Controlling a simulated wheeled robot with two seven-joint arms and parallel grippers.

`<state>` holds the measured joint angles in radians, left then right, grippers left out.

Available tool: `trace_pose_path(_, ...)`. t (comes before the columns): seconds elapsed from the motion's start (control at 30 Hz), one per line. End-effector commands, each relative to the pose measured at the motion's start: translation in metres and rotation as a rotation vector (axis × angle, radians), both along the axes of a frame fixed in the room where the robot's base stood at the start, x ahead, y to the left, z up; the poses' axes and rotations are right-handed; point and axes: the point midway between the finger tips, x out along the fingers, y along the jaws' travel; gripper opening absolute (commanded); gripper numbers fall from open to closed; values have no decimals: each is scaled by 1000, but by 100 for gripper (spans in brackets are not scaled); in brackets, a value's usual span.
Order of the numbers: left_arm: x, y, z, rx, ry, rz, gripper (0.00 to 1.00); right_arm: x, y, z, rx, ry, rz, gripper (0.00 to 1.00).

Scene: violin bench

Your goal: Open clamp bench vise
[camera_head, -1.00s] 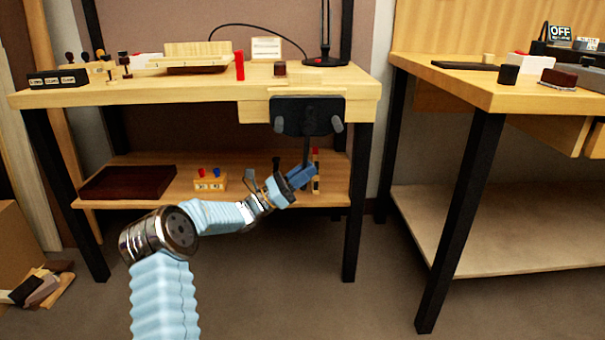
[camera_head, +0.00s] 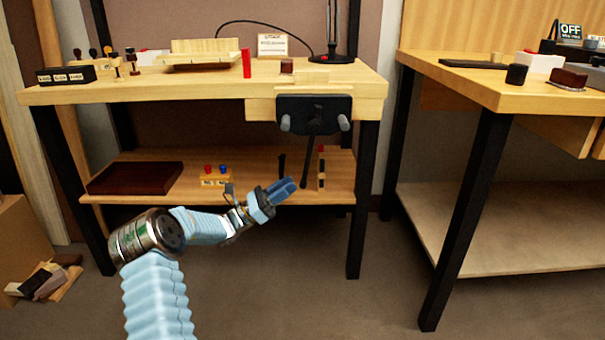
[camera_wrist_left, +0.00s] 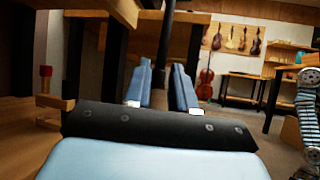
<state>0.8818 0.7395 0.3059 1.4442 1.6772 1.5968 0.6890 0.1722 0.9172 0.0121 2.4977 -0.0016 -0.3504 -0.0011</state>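The black bench vise (camera_head: 313,113) is fixed to the front edge of the wooden bench, below its top at the right end. Its dark handle bar (camera_head: 308,160) hangs down, tilted slightly to the lower left. The gap between the vise jaws is hard to make out. My right gripper is not in view.
The bench's lower shelf (camera_head: 245,190) lies behind my left gripper, holding a dark tray (camera_head: 135,178) and a small block with red and blue knobs (camera_head: 216,176). A black bench leg (camera_head: 362,200) stands to the right. A second table (camera_head: 480,85) is farther right.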

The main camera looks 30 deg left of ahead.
Motion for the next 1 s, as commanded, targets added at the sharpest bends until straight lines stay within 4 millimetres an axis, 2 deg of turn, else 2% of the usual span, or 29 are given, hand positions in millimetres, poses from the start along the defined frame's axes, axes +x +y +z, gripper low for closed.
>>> trace_pose_path(0.1, -16, 16, -14, -1, 2, 3, 25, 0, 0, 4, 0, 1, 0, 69)
trace_pose_path(0.33, -31, 30, -27, 0, -1, -1, 25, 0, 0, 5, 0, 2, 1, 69)
trace_pose_path(0.9, -33, 31, -29, 1, -1, -2, 25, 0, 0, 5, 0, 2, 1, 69)
trace_pose_path(1.0, -29, 21, -37, 17, 27, -13, 25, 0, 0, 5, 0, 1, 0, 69)
